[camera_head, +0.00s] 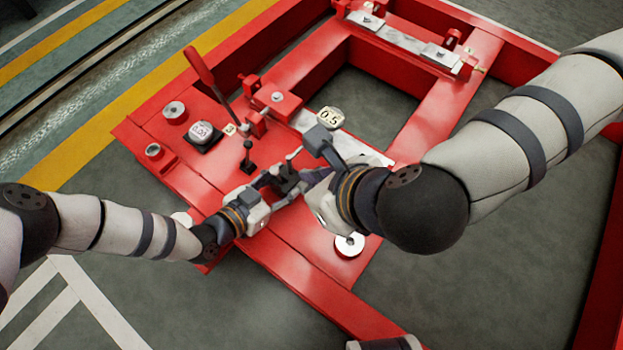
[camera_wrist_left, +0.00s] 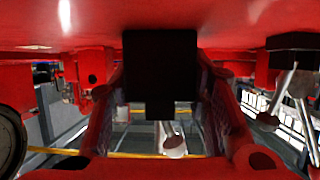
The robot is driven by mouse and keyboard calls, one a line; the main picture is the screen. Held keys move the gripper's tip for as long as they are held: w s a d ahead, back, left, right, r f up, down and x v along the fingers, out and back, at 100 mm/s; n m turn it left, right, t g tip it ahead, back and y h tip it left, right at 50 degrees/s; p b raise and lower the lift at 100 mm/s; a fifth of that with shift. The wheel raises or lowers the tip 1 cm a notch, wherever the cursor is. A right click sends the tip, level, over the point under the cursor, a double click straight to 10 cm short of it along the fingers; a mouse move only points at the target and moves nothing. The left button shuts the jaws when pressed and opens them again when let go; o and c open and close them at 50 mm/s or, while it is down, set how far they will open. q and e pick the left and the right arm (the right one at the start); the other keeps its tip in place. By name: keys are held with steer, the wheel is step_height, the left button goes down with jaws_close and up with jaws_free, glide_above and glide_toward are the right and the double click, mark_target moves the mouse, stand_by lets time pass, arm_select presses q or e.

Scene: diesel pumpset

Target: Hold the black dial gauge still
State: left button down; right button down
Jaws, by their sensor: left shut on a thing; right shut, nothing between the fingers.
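My left gripper (camera_head: 275,181) reaches in from the left, low over the red frame. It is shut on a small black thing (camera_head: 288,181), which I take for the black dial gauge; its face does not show. In the left wrist view a black block (camera_wrist_left: 160,75) sits between the two reddish fingers, with a short stem and a ball-like end below it. My right gripper (camera_head: 312,190) is close beside the left one, shut and empty.
A pale ring (camera_head: 350,244) lies near the right gripper. Grey floor shows through the frame's openings.

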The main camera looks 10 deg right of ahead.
arm_select(q)
steer(key=c, duration=0.8)
jaws_free()
